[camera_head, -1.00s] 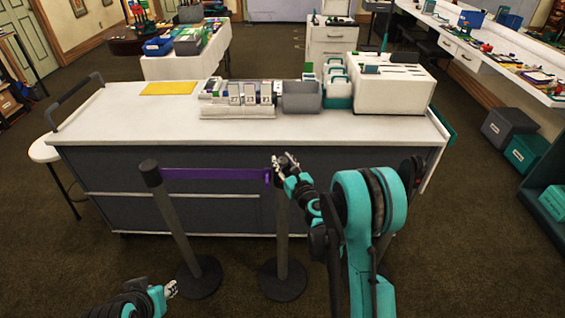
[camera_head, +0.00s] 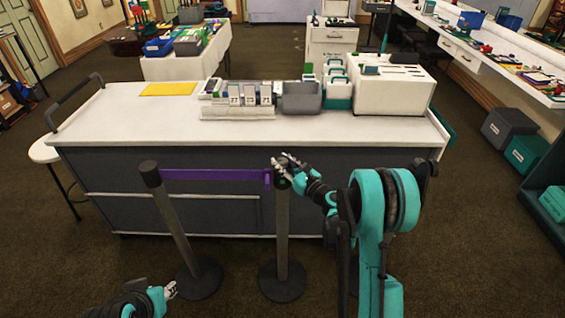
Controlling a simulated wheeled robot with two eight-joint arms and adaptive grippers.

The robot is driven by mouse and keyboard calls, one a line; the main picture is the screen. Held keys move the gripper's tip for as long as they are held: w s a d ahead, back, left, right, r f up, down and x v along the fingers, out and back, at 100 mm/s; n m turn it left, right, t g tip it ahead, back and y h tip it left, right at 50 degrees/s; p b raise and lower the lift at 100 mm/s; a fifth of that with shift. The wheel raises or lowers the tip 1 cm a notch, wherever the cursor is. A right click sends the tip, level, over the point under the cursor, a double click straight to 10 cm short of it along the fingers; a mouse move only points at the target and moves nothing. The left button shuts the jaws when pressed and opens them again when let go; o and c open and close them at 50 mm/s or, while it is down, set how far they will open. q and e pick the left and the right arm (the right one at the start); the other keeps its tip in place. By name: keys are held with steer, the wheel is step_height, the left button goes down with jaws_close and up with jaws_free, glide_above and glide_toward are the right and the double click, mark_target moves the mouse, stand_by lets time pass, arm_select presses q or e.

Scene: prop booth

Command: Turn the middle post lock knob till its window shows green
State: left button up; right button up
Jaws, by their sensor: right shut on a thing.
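The gripper is at the top of that post and shut on the knob there. The knob is mostly hidden by the fingers. A small dark green patch shows on the post head just below the fingers; I cannot tell if it is the window. My left gripper (camera_head: 171,290) is low at the bottom left, away from the posts; its finger state is unclear.
The other post (camera_head: 172,220) stands to the left. A grey counter with a white top (camera_head: 150,115) stands close behind both posts, with a grey bin (camera_head: 301,98) and a white box (camera_head: 392,92) on it.

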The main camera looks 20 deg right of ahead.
steer(key=o, duration=1.2)
steer(key=v, duration=1.2)
steer(key=shift+w, duration=0.1)
